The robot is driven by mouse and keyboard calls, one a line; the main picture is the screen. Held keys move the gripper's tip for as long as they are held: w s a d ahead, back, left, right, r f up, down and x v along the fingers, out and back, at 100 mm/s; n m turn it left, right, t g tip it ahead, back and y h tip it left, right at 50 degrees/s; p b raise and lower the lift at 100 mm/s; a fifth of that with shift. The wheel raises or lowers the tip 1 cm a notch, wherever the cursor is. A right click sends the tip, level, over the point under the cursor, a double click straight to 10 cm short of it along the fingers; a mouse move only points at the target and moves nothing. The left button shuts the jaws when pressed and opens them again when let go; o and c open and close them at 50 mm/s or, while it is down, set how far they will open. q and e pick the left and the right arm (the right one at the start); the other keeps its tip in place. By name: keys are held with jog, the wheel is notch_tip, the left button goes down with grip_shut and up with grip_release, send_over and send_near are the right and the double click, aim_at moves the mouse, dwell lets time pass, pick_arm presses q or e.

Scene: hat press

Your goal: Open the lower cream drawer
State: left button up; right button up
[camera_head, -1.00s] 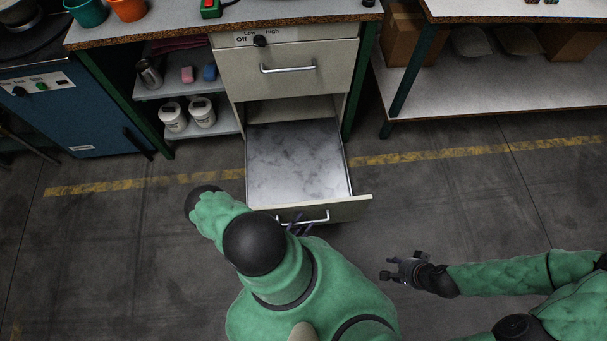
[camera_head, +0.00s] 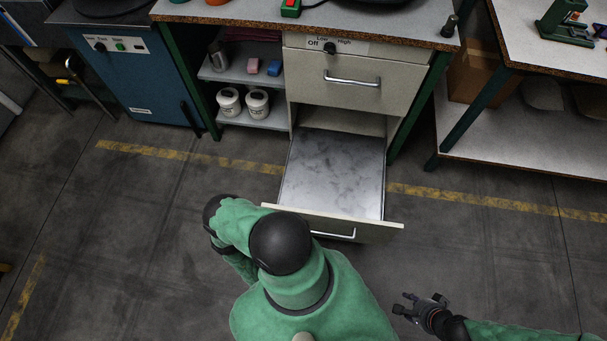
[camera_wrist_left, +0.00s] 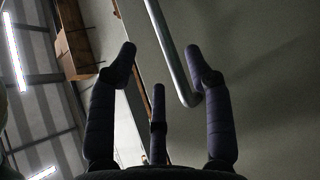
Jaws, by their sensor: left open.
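The lower cream drawer (camera_head: 385,232) is pulled well out of the cabinet, and its empty grey inside (camera_head: 333,172) shows in the head view. Its silver handle (camera_head: 335,236) is on the front, partly hidden by my left arm. My left gripper is hidden behind that arm in the head view. In the left wrist view my left gripper (camera_wrist_left: 162,55) is open, its dark fingers spread. The handle bar (camera_wrist_left: 172,55) appears between the fingertips, close to the right finger; contact is unclear. My right gripper (camera_head: 403,303) is open and empty above the floor, away from the drawer.
The upper cream drawer (camera_head: 310,78) is closed, below the worktop (camera_head: 390,28). Shelves with white tubs (camera_head: 257,104) stand left of the drawers, beside a blue machine (camera_head: 130,80). A second bench (camera_head: 500,150) is at right. The floor (camera_head: 120,220) is clear around the drawer.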

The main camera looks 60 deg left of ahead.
pick_arm(q)
jog(key=shift+s+d+f, duration=0.1)
jog(key=shift+s+f, duration=0.05)
jog(key=shift+s, duration=1.25)
